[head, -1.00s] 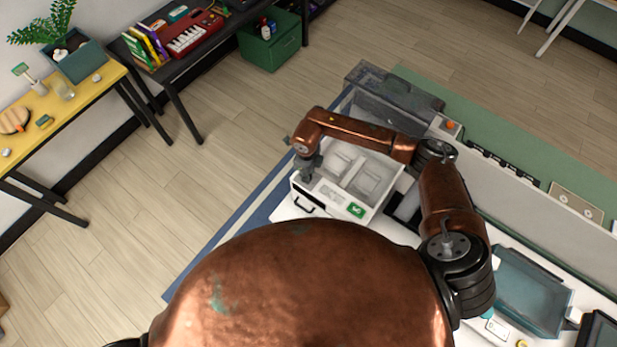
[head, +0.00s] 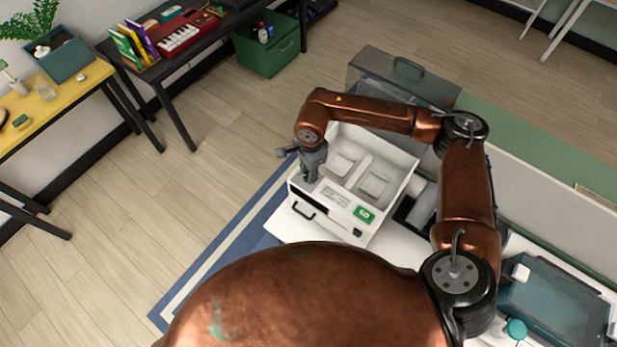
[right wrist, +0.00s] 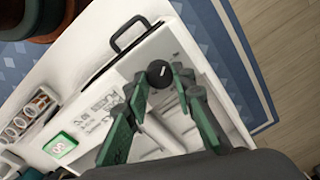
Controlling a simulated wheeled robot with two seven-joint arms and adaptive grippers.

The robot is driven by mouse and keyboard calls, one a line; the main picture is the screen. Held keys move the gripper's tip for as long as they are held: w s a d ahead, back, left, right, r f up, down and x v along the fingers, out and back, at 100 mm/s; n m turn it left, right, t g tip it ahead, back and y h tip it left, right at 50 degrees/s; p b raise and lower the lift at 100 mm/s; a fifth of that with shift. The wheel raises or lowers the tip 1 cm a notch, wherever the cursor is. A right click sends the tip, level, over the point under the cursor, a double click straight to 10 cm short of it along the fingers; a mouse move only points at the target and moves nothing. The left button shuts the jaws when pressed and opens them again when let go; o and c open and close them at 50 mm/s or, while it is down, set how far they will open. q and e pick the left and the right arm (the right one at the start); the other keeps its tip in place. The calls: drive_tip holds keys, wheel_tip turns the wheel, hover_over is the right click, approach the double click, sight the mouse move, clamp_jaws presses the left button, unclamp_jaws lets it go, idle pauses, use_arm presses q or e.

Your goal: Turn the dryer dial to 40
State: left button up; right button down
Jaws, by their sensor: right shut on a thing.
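The dryer (head: 388,226) is a white box with two open-topped bays, a black front handle and a small green display (head: 364,214). The display also shows in the right wrist view (right wrist: 60,146), but I cannot read its figure surely. The dial (right wrist: 158,73) is a round black knob with a white pointer mark, on the dryer's top panel. My right gripper (right wrist: 162,82) has its green fingers on either side of the dial, shut on it. In the head view the right gripper (head: 311,176) reaches down at the dryer's left corner and hides the dial. My left gripper is out of view.
A teal-lidded tray (head: 560,305) stands on the white bench at lower right. A grey box with a handle (head: 400,72) is behind the dryer. A blue rug (head: 235,250) and open wood floor lie left.

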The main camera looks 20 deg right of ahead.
drive_tip(key=n+b, duration=0.4)
drive_tip(key=shift+s+a+f, duration=0.1)
drive_tip(key=shift+a+f, duration=0.1)
drive_tip(key=shift+f, duration=0.1)
drive_tip(key=shift+d+r+n+b, duration=0.1)
drive_tip(key=shift+r+n+b, duration=0.1)
drive_tip(key=shift+n+b, duration=0.65)
drive_tip(key=shift+r, duration=0.1)
drive_tip(key=c, duration=1.6)
unclamp_jaws()
drive_tip(key=r, duration=1.2)
drive_tip(key=shift+s+d, duration=0.15)
drive_tip(key=shift+d, duration=0.1)
drive_tip(key=shift+f, duration=0.1)
